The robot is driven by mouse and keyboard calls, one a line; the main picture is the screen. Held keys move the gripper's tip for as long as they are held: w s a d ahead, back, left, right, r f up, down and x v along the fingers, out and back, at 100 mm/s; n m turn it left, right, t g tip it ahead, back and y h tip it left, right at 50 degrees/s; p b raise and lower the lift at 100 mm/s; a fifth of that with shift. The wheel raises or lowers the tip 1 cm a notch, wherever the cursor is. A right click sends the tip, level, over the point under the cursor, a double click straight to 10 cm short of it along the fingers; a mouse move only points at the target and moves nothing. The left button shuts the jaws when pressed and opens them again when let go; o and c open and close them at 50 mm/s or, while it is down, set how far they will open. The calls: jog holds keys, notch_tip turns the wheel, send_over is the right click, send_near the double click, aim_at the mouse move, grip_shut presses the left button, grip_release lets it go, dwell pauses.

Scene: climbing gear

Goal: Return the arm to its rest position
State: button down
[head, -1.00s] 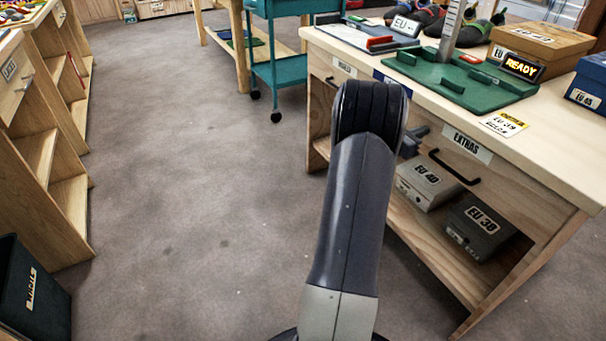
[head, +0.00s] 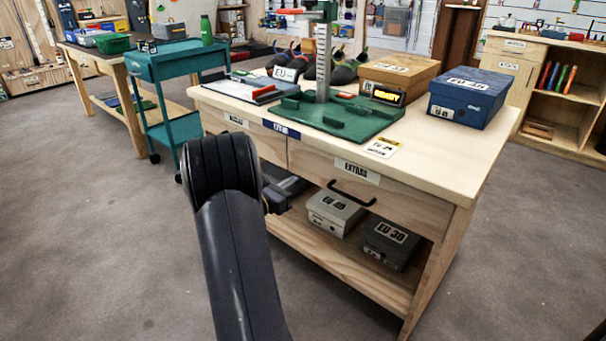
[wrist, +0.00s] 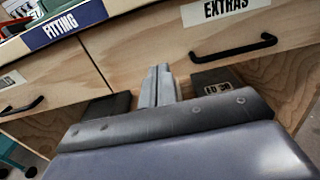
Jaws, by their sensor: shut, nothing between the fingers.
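My arm (head: 232,250) rises from the bottom of the head view, in front of the wooden table's drawers. Its elbow hides much of what lies behind it. My gripper (wrist: 158,72) shows in the wrist view with its two grey fingers together and nothing between them. It points toward the drawer fronts, below the blue "FITTING" label (wrist: 64,24) and left of the "EXTRAS" label (wrist: 226,9). In the head view only part of the wrist end shows, to the right of the elbow and near the table front. I cannot tell the exact gap.
The wooden table (head: 455,150) bears a green measuring board (head: 345,116), shoes and boxes, with a blue box (head: 467,97) at right. Grey boxes, one marked EU 30 (head: 390,244), sit on its lower shelf. A teal cart (head: 175,95) stands left. Floor at left (head: 90,220) is open.

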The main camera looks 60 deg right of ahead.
aim_at(321, 164)
jog(key=shift+v, duration=1.7)
jog(key=shift+d, duration=0.1)
jog(key=b+x, duration=0.1)
jog(key=x, duration=1.2)
jog(key=shift+s+d+b, duration=0.15)
jog(key=shift+d+b, duration=0.15)
jog(key=shift+d, duration=0.05)
